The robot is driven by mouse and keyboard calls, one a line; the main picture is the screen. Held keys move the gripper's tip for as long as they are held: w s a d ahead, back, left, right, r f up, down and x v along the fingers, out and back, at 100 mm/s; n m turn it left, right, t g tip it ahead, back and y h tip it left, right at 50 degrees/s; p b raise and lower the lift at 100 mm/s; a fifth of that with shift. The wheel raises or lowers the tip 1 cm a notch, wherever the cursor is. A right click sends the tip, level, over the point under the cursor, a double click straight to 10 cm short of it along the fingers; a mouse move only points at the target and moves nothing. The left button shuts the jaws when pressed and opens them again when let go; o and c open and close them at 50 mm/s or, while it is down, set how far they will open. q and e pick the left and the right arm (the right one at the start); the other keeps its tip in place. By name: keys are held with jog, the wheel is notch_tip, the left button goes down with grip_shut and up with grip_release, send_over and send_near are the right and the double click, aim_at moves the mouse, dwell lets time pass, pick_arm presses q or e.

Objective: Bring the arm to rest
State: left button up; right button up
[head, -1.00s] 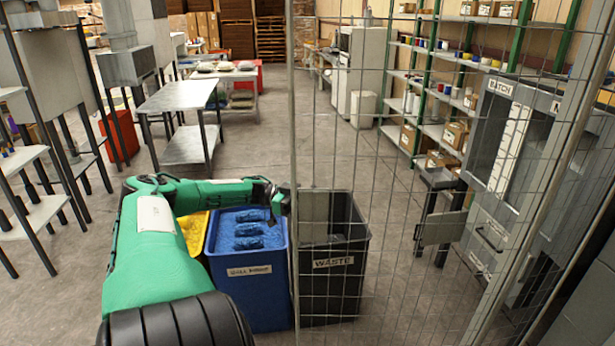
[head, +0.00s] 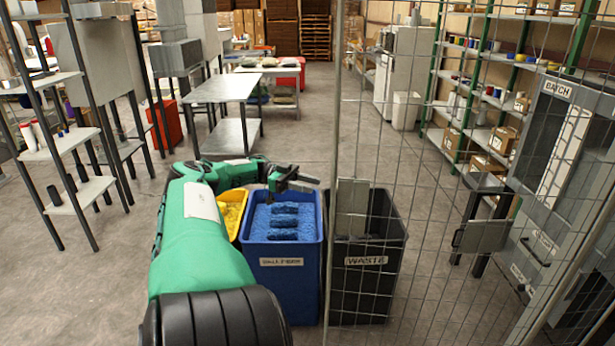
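My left arm comes in from the lower left, green with a black joint, and bends at the elbow towards the bins. Its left gripper (head: 305,183) is above the back part of the blue bin (head: 282,285), near its right rim. The fingers look dark and small, and I see nothing held between them. Whether they are apart or closed is too small to tell. The blue bin is filled with blue material with several dark blue ridges on top. My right gripper is not in view.
A yellow-filled bin (head: 231,215) is left of the blue bin. A black waste bin (head: 366,285) stands right, behind a wire mesh fence (head: 420,130). Steel tables (head: 222,90) and a shelf rack (head: 68,145) stand left. Open floor lies beyond the bins.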

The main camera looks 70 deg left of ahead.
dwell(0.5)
pick_arm(q)
jog(key=s+d+f+n+t+y, duration=0.1)
jog(key=s+d+f+n+y, duration=0.2)
jog(key=f, duration=1.1)
jog(key=s+d+f+n+y, duration=0.15)
jog(key=f+y, duration=0.35)
jog(key=f, duration=0.9)
jog(key=s+d+f+n+t+y, duration=0.15)
jog(key=f+n+y, duration=0.3)
jog(key=f, duration=0.95)
jog(key=s+d+f+g+y, duration=0.1)
jog(key=s+d+f+g, duration=0.1)
jog(key=s+d+f, duration=0.45)
jog(key=s+d+f+g+y, duration=0.25)
jog(key=d+f, duration=0.55)
jog(key=f, duration=0.4)
jog(key=s+d+f+g, duration=0.3)
jog(key=s+d+f, duration=0.1)
jog(key=d, duration=0.6)
jog(key=s+d+f+g+h, duration=0.1)
jog(key=s+d+f, duration=0.3)
jog(key=d, duration=0.7)
jog(key=s+d+f+m+g+h, duration=0.1)
jog(key=s+d+f+g, duration=0.3)
jog(key=s+d, duration=0.4)
jog(key=d+f, duration=0.1)
jog(key=d, duration=0.1)
jog(key=shift+d+g, duration=0.3)
jog(key=shift+d, duration=0.1)
